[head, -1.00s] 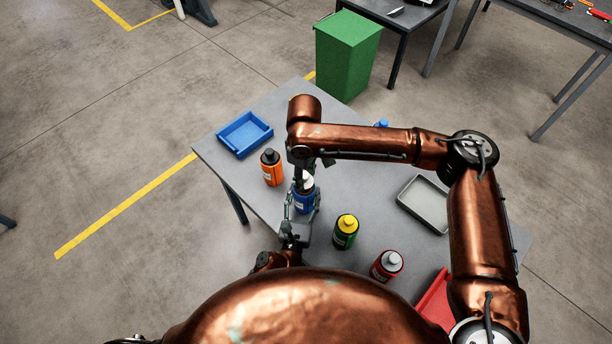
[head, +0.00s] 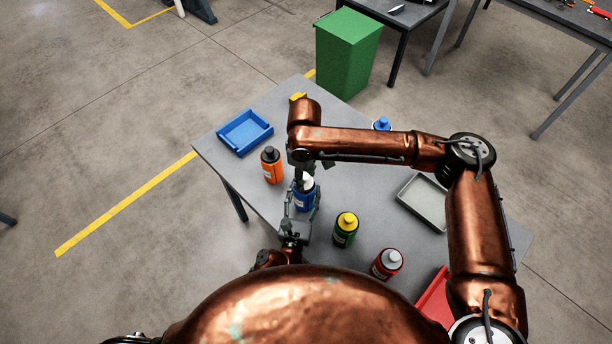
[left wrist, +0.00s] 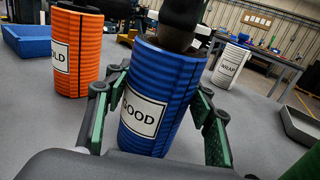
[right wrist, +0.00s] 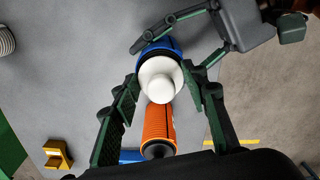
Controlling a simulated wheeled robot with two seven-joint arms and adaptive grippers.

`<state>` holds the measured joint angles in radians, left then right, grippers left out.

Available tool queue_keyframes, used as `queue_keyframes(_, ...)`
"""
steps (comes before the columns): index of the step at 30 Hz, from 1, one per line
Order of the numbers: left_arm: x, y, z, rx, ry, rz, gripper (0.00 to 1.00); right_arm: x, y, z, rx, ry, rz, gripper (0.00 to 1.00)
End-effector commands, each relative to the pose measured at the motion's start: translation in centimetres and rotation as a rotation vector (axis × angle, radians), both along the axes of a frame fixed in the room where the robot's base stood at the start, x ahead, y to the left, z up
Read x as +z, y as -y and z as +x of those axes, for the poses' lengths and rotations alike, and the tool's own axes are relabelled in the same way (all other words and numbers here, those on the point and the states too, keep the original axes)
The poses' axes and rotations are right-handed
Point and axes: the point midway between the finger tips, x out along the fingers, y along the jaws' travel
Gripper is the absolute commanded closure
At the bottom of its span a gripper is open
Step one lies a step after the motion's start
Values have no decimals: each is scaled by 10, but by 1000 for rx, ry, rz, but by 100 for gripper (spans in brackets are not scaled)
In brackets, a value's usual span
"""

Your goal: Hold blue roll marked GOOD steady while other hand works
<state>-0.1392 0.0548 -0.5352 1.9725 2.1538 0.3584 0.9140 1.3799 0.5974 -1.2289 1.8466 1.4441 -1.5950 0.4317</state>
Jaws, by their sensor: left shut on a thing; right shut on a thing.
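The blue roll marked GOOD (left wrist: 150,100) stands upright on the grey table; it also shows in the head view (head: 303,202). My left gripper (left wrist: 158,118) is shut around its sides, one green finger on each side of the label. The roll has a white rounded cap (right wrist: 160,78) on top. My right gripper (right wrist: 162,95) comes from above and is shut on this cap, its fingers on either side. In the head view my right wrist partly hides the top of the roll.
An orange roll (head: 271,166) stands close by on the left. A yellow-capped green roll (head: 345,230) and a red roll (head: 386,264) stand to the right. A blue tray (head: 245,133), a grey tray (head: 424,204) and a red tray (head: 433,305) lie near the edges.

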Motion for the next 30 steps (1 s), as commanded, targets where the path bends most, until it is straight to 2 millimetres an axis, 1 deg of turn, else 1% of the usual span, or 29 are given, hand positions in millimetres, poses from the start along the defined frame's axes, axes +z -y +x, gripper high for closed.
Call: queue_keyframes(30, -1, 0, 0, 0, -2, 0, 90, -20, 0, 0, 0, -1, 0, 76)
